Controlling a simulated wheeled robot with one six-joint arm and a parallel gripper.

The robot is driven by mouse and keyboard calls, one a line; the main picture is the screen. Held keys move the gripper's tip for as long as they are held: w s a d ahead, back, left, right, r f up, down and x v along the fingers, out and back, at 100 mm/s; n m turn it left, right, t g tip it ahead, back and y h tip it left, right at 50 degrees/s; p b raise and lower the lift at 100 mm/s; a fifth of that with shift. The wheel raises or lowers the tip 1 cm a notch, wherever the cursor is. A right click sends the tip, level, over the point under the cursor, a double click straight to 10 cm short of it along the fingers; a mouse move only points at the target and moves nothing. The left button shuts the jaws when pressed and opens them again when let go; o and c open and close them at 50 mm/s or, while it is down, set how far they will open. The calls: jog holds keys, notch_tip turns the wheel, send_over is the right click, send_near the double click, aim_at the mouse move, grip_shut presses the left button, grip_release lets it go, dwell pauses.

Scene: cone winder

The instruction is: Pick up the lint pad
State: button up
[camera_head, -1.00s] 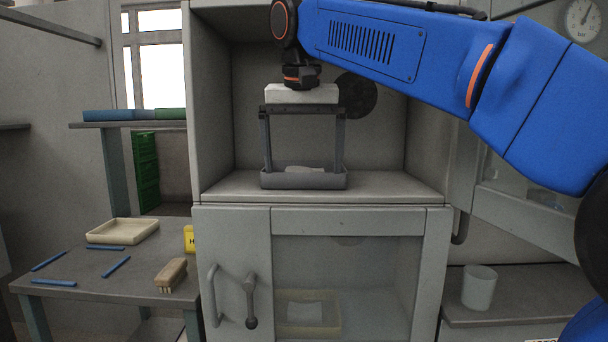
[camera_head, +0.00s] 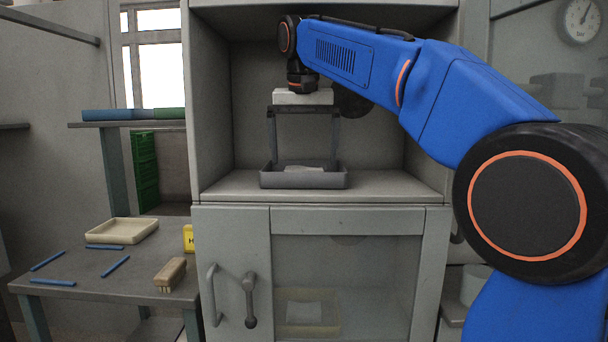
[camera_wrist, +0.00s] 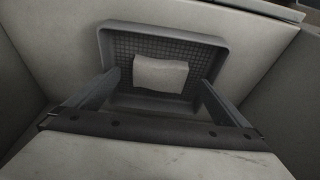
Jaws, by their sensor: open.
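The lint pad (camera_head: 303,168) is a small pale grey-white pad lying in a grey tray (camera_head: 303,180) on the cabinet shelf. In the wrist view the pad (camera_wrist: 160,75) lies flat on the tray's dark meshed floor, near its middle. My gripper (camera_head: 304,162) is open above the tray, pointing down, with one finger to each side of the pad in the head view. In the wrist view the fingers (camera_wrist: 155,92) reach toward the tray, apart from each other, with nothing between them in their grip. How far the tips are above the pad is hard to tell.
The cabinet's side walls (camera_head: 209,110) enclose the shelf (camera_head: 385,186) left and right. Below is a glazed door with a handle lever (camera_head: 250,300). A side table at left holds a cream tray (camera_head: 122,231), blue sticks and a brush (camera_head: 170,274). The shelf is bare right of the grey tray.

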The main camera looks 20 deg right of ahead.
aim_at(304, 167)
jog(key=shift+w+d, duration=0.15)
jog(key=shift+w, duration=0.4)
jog(key=shift+w+d+f, duration=0.1)
jog(key=shift+w+f, duration=0.05)
jog(key=shift+f, duration=0.15)
jog(key=shift+x, duration=1.2)
jog(key=c, duration=1.1)
